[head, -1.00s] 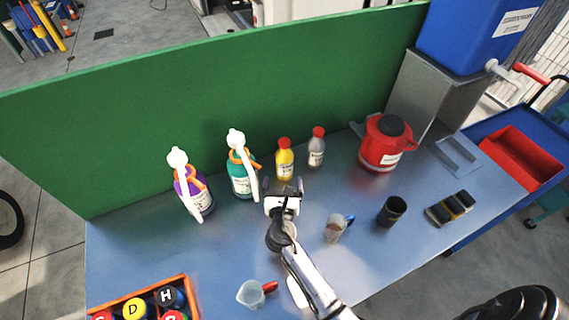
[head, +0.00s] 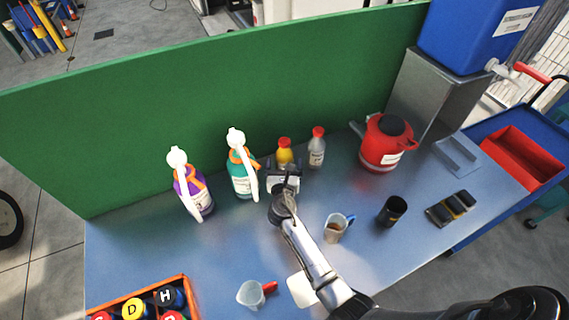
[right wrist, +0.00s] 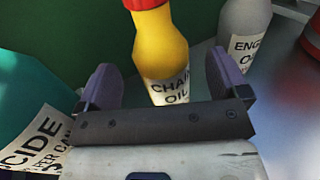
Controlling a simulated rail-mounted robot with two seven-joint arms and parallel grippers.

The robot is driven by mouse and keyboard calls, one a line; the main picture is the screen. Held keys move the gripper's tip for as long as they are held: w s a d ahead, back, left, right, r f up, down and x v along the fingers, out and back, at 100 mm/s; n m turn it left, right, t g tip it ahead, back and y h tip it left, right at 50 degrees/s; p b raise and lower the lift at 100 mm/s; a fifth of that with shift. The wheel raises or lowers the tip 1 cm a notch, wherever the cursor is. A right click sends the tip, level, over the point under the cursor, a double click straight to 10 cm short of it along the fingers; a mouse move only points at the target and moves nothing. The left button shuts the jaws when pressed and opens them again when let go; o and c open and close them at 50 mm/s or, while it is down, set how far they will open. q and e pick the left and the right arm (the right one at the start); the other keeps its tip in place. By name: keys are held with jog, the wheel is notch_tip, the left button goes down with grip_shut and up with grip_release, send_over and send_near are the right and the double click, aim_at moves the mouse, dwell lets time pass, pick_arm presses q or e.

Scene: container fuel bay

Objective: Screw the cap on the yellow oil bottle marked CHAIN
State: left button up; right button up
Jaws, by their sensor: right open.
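The yellow oil bottle (head: 285,158) stands upright on the bench near the green wall, with a red cap on its top. Its label reads CHAIN OIL in the right wrist view (right wrist: 165,55), where the red cap (right wrist: 146,4) is cut off by the top edge. My right gripper (head: 284,176) is in front of the bottle and hides its lower part in the head view. In the right wrist view its fingers (right wrist: 165,82) are open, with the bottle between or just beyond them. I cannot tell how tightly the cap sits. My left gripper is out of view.
A grey bottle (head: 317,150) with a red cap stands close on the right. A teal spray bottle (head: 242,178) and a purple one (head: 196,195) stand left. A red jug (head: 382,152), a dark cup (head: 391,211) and measuring cups (head: 334,228) stand right and in front.

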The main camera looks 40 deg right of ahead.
jog(key=shift+x, duration=2.05)
jog(key=shift+f, duration=0.1)
jog(key=c, duration=1.1)
